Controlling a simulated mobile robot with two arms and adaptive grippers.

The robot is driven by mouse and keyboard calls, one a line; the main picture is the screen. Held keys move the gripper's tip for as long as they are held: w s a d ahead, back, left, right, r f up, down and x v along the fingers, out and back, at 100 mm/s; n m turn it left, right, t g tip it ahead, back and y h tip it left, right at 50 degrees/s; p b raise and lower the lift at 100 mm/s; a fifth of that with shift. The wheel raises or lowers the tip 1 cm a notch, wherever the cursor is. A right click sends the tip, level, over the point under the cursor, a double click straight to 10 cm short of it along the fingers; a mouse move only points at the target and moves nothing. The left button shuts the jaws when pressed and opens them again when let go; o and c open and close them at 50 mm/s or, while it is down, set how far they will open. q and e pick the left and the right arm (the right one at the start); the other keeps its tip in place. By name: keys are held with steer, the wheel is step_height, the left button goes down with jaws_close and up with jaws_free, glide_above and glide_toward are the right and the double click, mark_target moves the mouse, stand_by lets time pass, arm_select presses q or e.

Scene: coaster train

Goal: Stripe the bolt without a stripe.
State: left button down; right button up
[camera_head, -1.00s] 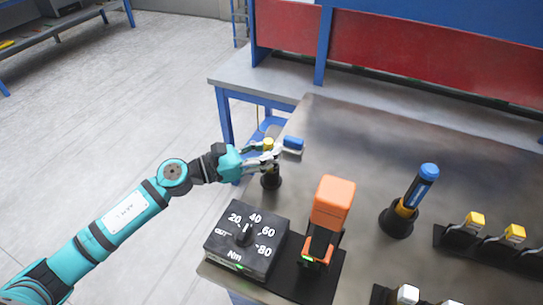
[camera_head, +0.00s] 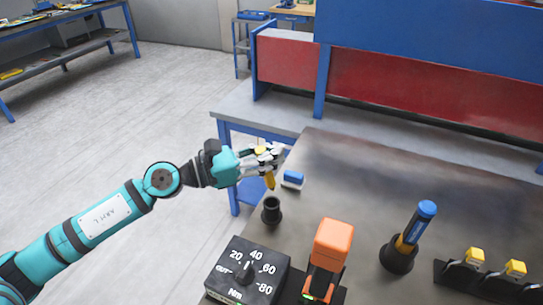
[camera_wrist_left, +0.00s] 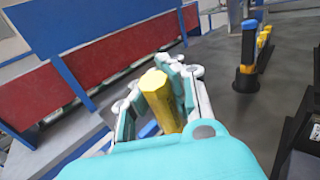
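My left gripper (camera_head: 266,160) is shut on a yellow pen-like marker (camera_head: 269,183), whose lower end points down. In the left wrist view the marker (camera_wrist_left: 160,102) stands between the fingers. A small black cup (camera_head: 271,210) sits on the table below the gripper; the marker's tip is above it and apart from it. Black fixtures with yellow-topped pieces (camera_head: 475,256) stand at the right; I cannot tell whether these are the bolts or whether any has a stripe. My right gripper is not in view.
A black torque dial box (camera_head: 246,272) and an orange-topped tool (camera_head: 331,245) stand at the front. A blue-handled tool (camera_head: 419,222) stands in a black holder (camera_head: 397,258). A blue block (camera_head: 293,177) lies near the table's left edge. The table's middle is clear.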

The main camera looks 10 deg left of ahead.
arm_select(q)
steer(key=shift+f, duration=0.1)
steer(key=shift+f+b, duration=1.05)
steer(key=shift+r, duration=0.15)
